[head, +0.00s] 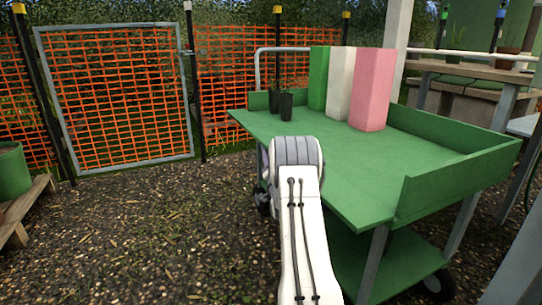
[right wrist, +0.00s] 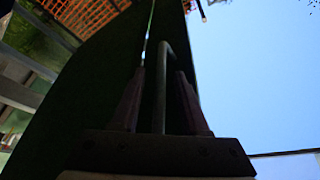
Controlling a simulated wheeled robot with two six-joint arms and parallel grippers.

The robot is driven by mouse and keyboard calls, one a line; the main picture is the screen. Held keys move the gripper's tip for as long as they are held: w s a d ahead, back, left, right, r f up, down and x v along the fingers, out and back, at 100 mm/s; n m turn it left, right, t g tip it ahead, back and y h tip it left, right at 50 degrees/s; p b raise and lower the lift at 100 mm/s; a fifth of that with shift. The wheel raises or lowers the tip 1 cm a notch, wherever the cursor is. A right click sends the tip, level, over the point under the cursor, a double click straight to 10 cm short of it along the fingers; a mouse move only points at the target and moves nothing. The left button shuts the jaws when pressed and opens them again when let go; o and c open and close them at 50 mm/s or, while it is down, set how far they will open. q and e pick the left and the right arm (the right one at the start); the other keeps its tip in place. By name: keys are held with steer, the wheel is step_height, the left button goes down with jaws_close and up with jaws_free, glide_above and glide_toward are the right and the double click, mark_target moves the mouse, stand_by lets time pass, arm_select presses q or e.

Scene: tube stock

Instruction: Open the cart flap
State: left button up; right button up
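The green cart (head: 345,165) stands right of centre in the head view. Its right and back sides have raised walls; its left side shows no raised wall, and the green surface runs out flat there. I cannot tell where the flap meets the top. One white arm of mine reaches to this left edge and hides its own gripper. In the right wrist view my right gripper (right wrist: 160,72) is open, with one finger on each side of a grey bar handle (right wrist: 160,95). Gaps show between bar and fingers. A dark panel (right wrist: 95,85) lies beside the handle. My left gripper is not in view.
Two dark pots (head: 286,106) and green, white and pink blocks (head: 372,90) stand on the cart's far part. A gate with orange mesh (head: 120,95) is at the back left. A wooden bench (head: 22,208) is at the left. Gravel ground between is clear.

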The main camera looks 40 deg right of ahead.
steer(key=shift+s+a, duration=0.2)
steer(key=p+v, duration=0.4)
steer(key=v, duration=0.6)
